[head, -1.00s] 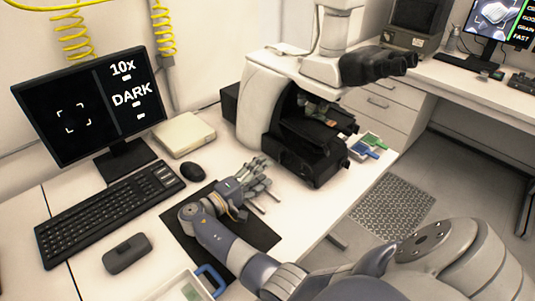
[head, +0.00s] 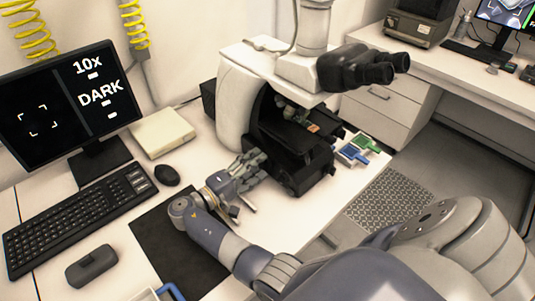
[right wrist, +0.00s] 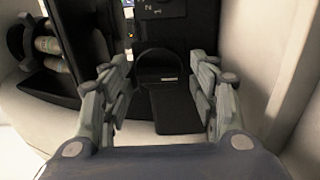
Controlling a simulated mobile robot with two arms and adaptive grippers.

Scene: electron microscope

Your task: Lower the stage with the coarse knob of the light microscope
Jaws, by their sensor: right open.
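The light microscope (head: 236,95) has a white body, black eyepieces (head: 362,66) and a black stage block (head: 292,150). My right gripper (head: 252,170) is low over the bench, at the near left side of the black block. In the right wrist view the gripper (right wrist: 160,95) is open, with its two fingers apart. A dark rounded part (right wrist: 156,66) of the microscope shows between and beyond them; I cannot tell for sure whether it is the coarse knob. The knob is not clear in the head view. Nothing is held. My left gripper is not in view.
A monitor (head: 62,107) reads "10x" and "DARK". A keyboard (head: 80,208), a mouse (head: 167,175) and a black mat (head: 165,240) lie left of my right arm. Small green and blue trays (head: 357,150) lie right of the microscope. The floor shows beyond the bench edge.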

